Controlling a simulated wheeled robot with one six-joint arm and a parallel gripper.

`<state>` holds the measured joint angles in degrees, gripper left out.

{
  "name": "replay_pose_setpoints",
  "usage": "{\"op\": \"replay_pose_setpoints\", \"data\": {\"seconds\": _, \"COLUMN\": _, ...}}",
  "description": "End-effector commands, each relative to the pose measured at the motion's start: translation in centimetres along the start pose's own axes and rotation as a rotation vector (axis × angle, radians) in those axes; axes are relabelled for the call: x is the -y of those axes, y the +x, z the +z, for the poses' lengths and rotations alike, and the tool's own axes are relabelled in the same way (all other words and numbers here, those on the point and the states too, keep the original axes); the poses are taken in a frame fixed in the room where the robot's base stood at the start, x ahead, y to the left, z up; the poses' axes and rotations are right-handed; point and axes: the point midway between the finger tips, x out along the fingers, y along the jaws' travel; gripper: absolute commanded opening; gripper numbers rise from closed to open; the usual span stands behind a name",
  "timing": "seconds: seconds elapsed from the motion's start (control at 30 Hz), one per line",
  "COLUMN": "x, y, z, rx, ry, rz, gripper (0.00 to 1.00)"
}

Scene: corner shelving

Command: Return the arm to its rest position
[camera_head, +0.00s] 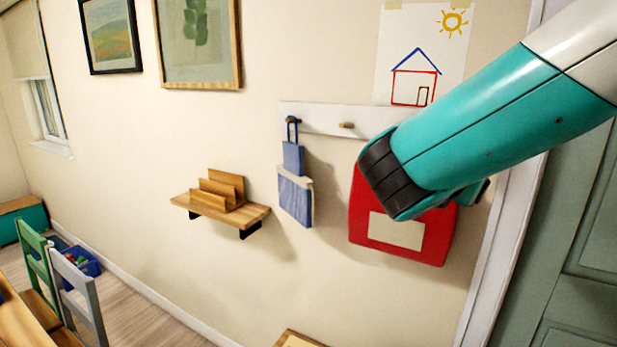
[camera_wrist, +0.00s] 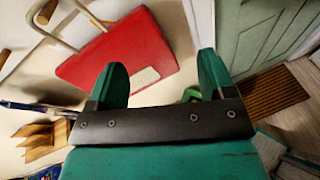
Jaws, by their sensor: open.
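My teal and white arm (camera_head: 500,115) reaches in from the right in the head view. Its dark wrist end lies in front of part of a red bag on the wall (camera_head: 400,247). In the wrist view my gripper (camera_wrist: 163,85) shows two teal fingers standing wide apart with nothing held between them. The red bag also shows in the wrist view (camera_wrist: 120,50), beyond the fingers, partly behind the left one. The fingertips are hidden in the head view.
A white peg rail (camera_head: 330,118) carries a blue hanging bag (camera_head: 295,195). A small wooden shelf (camera_head: 250,215) with a slotted holder juts from the wall. A green door (camera_head: 585,240) stands at the right. Chairs (camera_head: 75,290) are at the lower left.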

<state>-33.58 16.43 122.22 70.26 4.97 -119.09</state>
Motion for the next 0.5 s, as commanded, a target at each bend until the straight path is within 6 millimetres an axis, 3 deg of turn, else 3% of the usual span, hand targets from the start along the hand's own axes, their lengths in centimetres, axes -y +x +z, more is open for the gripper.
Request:
{"op": "replay_pose_setpoints", "data": {"seconds": 0.13, "x": 2.5, "y": -0.5, "z": -5.0, "rx": -0.334, "ry": 0.420, "rz": -0.059, "gripper": 0.76}}
{"op": "replay_pose_setpoints", "data": {"seconds": 0.23, "x": 4.0, "y": -3.0, "z": -8.7, "rx": -0.577, "ry": 0.706, "rz": -0.180, "gripper": 0.76}}
{"op": "replay_pose_setpoints", "data": {"seconds": 0.4, "x": 7.0, "y": -10.1, "z": -13.4, "rx": -0.919, "ry": 1.082, "rz": -0.522, "gripper": 0.76}}
{"op": "replay_pose_setpoints", "data": {"seconds": 0.5, "x": 8.9, "y": -14.9, "z": -14.9, "rx": -1.049, "ry": 1.214, "rz": -0.764, "gripper": 0.76}}
